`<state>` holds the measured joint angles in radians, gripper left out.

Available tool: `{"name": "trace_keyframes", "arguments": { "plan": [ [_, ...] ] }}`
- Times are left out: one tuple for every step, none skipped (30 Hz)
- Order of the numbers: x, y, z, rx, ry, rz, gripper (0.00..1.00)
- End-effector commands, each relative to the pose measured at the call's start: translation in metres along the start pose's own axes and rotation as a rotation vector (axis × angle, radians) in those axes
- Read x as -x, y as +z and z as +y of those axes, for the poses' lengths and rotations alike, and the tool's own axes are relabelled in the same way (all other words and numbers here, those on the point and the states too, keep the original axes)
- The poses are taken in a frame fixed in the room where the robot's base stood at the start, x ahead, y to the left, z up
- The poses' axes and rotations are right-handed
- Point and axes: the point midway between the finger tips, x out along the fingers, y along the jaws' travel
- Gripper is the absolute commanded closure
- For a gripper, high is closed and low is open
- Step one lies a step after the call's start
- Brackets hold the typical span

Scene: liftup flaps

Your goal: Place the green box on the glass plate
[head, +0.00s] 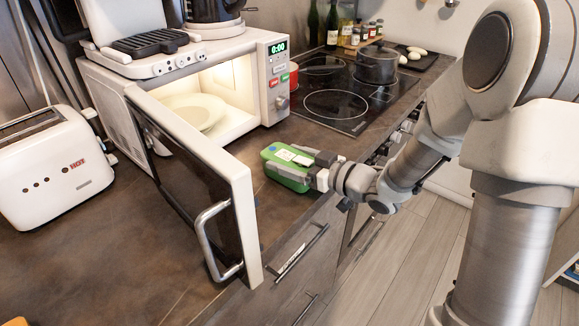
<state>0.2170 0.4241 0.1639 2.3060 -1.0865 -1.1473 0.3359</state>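The green box (283,178) sits on the brown counter in front of the microwave, to the right of its open door. The pale round glass plate (200,110) lies inside the lit microwave (226,71). It is empty where it shows, and the door hides part of its near side.
The open microwave door (195,170) juts toward the counter's front edge, left of the box. A white toaster (50,170) stands at left. A black hob (345,95) with a pot (376,65) is at right. An appliance (150,40) and a kettle (214,12) top the microwave.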

Motion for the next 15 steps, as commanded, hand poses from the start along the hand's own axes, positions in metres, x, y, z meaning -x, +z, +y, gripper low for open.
{"name": "trace_keyframes", "arguments": {
  "plan": [
    [0.0002,0.0001,0.0001,0.000,0.000,0.000,0.34],
    [0.0002,0.0001,0.0001,0.000,0.000,0.000,0.40],
    [0.0002,0.0001,0.0001,0.000,0.000,0.000,0.47],
    [0.0002,0.0001,0.0001,0.000,0.000,0.000,0.52],
    [0.0003,0.0001,0.0001,0.000,0.000,0.000,0.58],
    [0.0003,0.0001,0.0000,0.000,0.000,0.000,0.65],
    [0.0003,0.0001,0.0001,0.000,0.000,0.000,0.70],
    [0.0003,0.0002,0.0000,0.000,0.000,0.000,0.76],
    [0.0003,0.0002,0.0000,0.000,0.000,0.000,0.83],
    [0.0003,0.0002,0.0001,0.000,0.000,0.000,0.88],
    [0.0003,-0.0006,0.0001,0.001,0.000,0.001,0.90],
    [0.0003,-0.0006,0.0001,0.001,0.000,0.001,1.00],
    [0.0003,-0.0006,0.0001,0.001,0.000,0.001,1.00],
    [0.0003,-0.0005,0.0001,0.001,0.000,0.001,1.00],
    [0.0003,-0.0005,0.0001,0.001,0.000,0.001,1.00]
  ]
}}
